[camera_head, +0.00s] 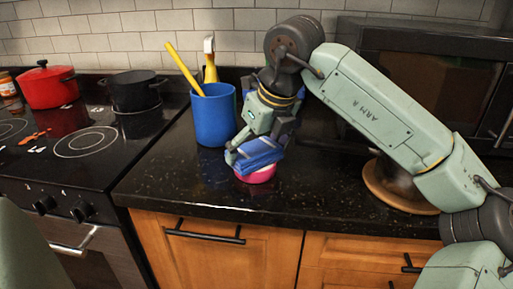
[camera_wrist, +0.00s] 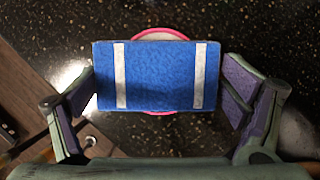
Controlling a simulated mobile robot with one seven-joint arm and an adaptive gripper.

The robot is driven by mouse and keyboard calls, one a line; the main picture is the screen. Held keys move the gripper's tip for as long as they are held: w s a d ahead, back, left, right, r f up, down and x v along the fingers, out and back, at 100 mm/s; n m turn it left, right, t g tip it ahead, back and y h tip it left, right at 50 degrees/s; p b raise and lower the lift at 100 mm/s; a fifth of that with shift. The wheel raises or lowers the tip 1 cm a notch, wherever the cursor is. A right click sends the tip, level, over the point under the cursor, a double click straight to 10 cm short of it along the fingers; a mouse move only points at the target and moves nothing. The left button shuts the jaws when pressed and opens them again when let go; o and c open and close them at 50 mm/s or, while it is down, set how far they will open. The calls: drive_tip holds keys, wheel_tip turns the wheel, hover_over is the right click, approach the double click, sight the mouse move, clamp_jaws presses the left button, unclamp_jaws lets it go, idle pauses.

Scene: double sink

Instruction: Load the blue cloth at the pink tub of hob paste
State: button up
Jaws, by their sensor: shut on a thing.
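The blue cloth (camera_wrist: 158,78), folded into a block with two white stripes, is held between the fingers of my gripper (camera_wrist: 160,84). In the head view the cloth (camera_head: 260,155) sits low over the counter. The pink tub of hob paste (camera_head: 258,176) is directly beneath it, standing on the counter. In the wrist view the cloth covers most of the tub, and only its pink rim and pale inside (camera_wrist: 160,35) show at the edges. I cannot tell whether the cloth touches the paste.
A blue container (camera_head: 213,118) with a yellow-handled tool stands left of my gripper. The black hob (camera_head: 75,140) at left has red smears (camera_head: 33,137), a red pot (camera_head: 48,86) and a black pot (camera_head: 134,92). A round wooden board (camera_head: 385,196) lies right, and the counter's front edge is close.

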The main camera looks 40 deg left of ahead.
sight(256, 148)
idle(0.3)
drive_tip(key=shift+r+p, duration=2.6)
drive_tip(key=shift+r, duration=0.9)
drive_tip(key=shift+f, duration=0.1)
